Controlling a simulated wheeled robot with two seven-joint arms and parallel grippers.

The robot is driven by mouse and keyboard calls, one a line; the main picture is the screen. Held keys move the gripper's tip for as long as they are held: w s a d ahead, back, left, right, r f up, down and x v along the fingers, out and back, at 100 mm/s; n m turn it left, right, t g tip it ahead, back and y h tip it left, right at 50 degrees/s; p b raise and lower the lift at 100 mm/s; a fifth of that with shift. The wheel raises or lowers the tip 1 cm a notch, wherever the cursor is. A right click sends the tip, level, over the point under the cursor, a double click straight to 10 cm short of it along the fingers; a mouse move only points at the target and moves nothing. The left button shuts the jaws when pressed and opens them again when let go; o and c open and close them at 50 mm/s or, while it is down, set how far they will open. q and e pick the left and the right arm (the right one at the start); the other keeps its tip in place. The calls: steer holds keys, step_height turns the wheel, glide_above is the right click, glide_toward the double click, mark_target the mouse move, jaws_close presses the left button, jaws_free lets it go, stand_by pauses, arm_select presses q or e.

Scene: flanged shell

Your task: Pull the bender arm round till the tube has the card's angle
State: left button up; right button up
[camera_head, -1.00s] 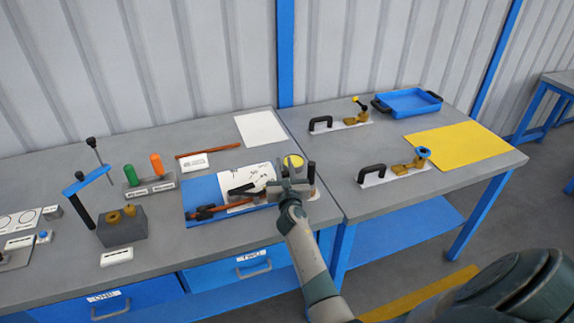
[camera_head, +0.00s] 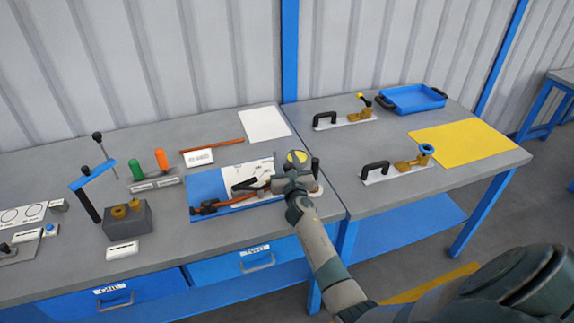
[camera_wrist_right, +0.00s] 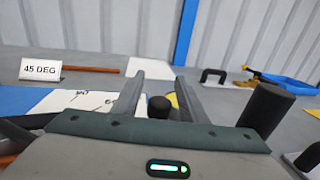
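The tube bender (camera_head: 242,201) sits on a blue mat (camera_head: 207,183) with a copper tube (camera_head: 232,202) lying along it. The angle card (camera_head: 198,157) stands behind the mat; in the right wrist view the card (camera_wrist_right: 40,68) reads "45 DEG". My right gripper (camera_head: 289,171) is over the right end of the bender and hides part of it. In the right wrist view my right gripper (camera_wrist_right: 157,85) has its fingers apart, with a black knob (camera_wrist_right: 160,108) showing between them; I cannot tell whether they touch it. My left gripper is out of view.
A dark upright post (camera_wrist_right: 268,108) stands close to the right of my right gripper. Another copper tube (camera_head: 212,146) lies behind the card. A grey block (camera_head: 124,220) and screwdriver stand (camera_head: 155,184) are to the left. A yellow sheet (camera_head: 462,138) lies on the right bench.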

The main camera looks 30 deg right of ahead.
steer(key=shift+s, duration=0.1)
steer(key=shift+s+a, duration=0.25)
steer(key=shift+s, duration=0.3)
steer(key=b+v, duration=0.1)
steer(key=v, duration=1.5)
steer(key=shift+f, duration=0.1)
